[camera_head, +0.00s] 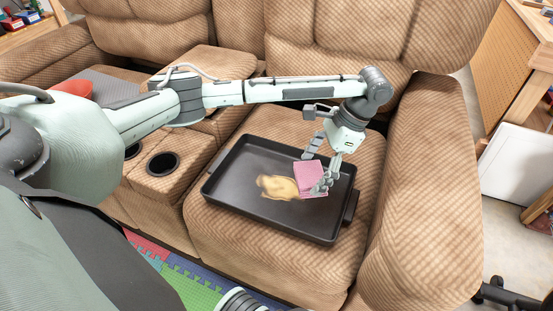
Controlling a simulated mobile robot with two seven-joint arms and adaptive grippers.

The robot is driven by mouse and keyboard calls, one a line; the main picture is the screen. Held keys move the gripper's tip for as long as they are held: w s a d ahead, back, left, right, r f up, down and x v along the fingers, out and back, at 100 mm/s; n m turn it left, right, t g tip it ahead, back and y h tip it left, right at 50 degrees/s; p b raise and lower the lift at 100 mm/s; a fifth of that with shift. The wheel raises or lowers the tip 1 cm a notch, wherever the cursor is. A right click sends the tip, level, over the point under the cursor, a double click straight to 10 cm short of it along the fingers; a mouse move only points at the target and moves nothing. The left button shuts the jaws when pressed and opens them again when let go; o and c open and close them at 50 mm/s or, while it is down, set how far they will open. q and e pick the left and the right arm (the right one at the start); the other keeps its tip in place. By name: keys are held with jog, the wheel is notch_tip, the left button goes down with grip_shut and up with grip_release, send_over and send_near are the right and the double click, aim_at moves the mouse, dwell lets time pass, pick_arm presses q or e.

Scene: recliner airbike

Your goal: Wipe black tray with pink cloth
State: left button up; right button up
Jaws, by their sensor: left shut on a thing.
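The black tray (230,188) lies on the recliner's right seat, with a handle at its right end. A tan-yellow smear (277,187) marks the middle of its floor. The folded pink cloth (309,175) is in the tray just right of the smear, at or very near the tray floor. My left gripper (318,174) reaches down over the tray and is shut on the pink cloth, with a finger on each side of it. My right gripper is not clearly in view; only a small grey part of my body shows at the bottom edge.
The brown recliner (420,180) surrounds the tray, with a raised armrest to the right and a backrest behind. A console with cup holders (163,163) is to the left. A red object (76,90) lies farther left. Colored foam mats (200,285) cover the floor in front.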

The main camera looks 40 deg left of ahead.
pick_arm(q)
jog(key=a+f+m+t, duration=0.1)
jog(key=a+f+m, duration=0.1)
jog(key=m, duration=0.2)
jog(key=a+f+m+t, duration=0.2)
jog(key=a+m, duration=0.1)
jog(key=m, duration=0.1)
jog(key=a+f+m+t, duration=0.1)
jog(key=a+f+m, duration=0.1)
jog(key=m, duration=0.2)
jog(key=shift+a+f+t+y, duration=0.1)
jog(key=shift+a+t+y, duration=0.2)
jog(key=shift+y, duration=0.1)
jog(key=shift+a+f+m+t, duration=0.25)
jog(key=shift+a+m, duration=0.2)
jog(key=shift+m, duration=0.65)
jog(key=shift+w+f, duration=0.1)
jog(key=shift+f, duration=0.05)
notch_tip(320, 180, down, 2)
jog(key=b, duration=0.2)
jog(key=shift+f+b, duration=0.1)
jog(key=shift+b, duration=0.25)
jog(key=shift+f, duration=0.15)
jog(key=shift+a+p, duration=0.1)
jog(key=shift+p, duration=0.45)
pick_arm(e)
jog(key=d+v, duration=0.1)
jog(key=v, duration=0.7)
jog(key=shift+s, duration=0.1)
